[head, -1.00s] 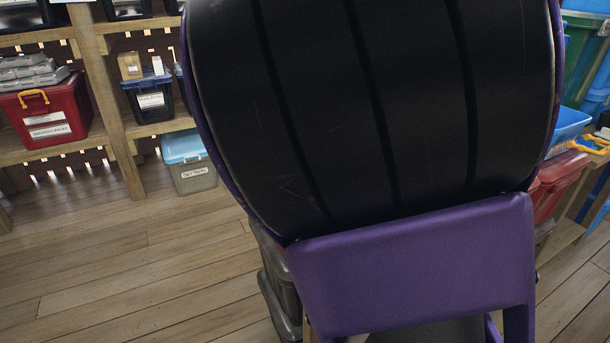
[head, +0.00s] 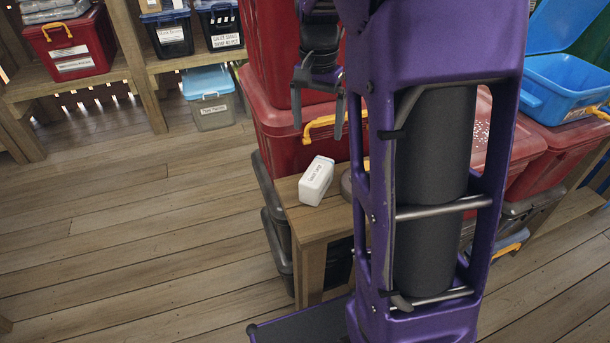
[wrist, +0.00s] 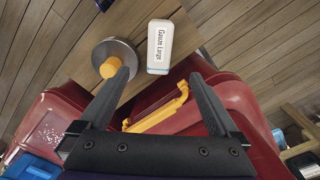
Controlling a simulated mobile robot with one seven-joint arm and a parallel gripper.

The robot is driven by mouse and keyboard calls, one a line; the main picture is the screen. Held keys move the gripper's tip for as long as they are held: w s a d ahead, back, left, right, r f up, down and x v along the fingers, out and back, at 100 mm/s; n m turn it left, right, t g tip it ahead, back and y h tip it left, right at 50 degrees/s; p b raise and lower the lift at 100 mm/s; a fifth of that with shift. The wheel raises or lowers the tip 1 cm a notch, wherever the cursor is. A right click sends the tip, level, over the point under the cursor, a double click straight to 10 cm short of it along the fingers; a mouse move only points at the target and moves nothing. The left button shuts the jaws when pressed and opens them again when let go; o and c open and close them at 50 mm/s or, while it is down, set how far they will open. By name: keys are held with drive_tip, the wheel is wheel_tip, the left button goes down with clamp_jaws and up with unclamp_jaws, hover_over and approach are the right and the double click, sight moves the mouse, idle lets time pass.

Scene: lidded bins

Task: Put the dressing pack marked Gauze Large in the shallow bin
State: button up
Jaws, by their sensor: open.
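The white dressing pack (head: 316,181), with a blue edge, lies on the corner of a small wooden stand (head: 312,221). In the wrist view the pack (wrist: 160,47) reads "Gauze Large". My gripper (head: 318,130) is open and empty, its fingers pointing down above the stand, in front of red bins. In the wrist view the pack lies beyond the tips of my gripper (wrist: 158,75), apart from them. An open blue bin (head: 563,88) with its lid raised stands at the right. I cannot tell whether it is the shallow bin.
A round metal thing with an orange knob (wrist: 110,67) sits beside the pack. A red bin with a yellow handle (head: 285,148) stands close behind the stand. Shelves with labelled bins (head: 70,48) are at the back left. The floor at left is clear.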

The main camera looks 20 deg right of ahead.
sight(315, 171)
wheel_tip(315, 171, down, 12)
drive_tip(key=shift+a+r+b, duration=0.1)
drive_tip(key=shift+a+b, duration=0.05)
drive_tip(key=shift+b, duration=0.65)
wheel_tip(315, 171, down, 5)
drive_tip(key=shift+s+f+b, duration=0.1)
drive_tip(key=shift+s+b, duration=0.05)
drive_tip(key=shift+b, duration=0.2)
drive_tip(key=shift+d, duration=0.2)
clamp_jaws()
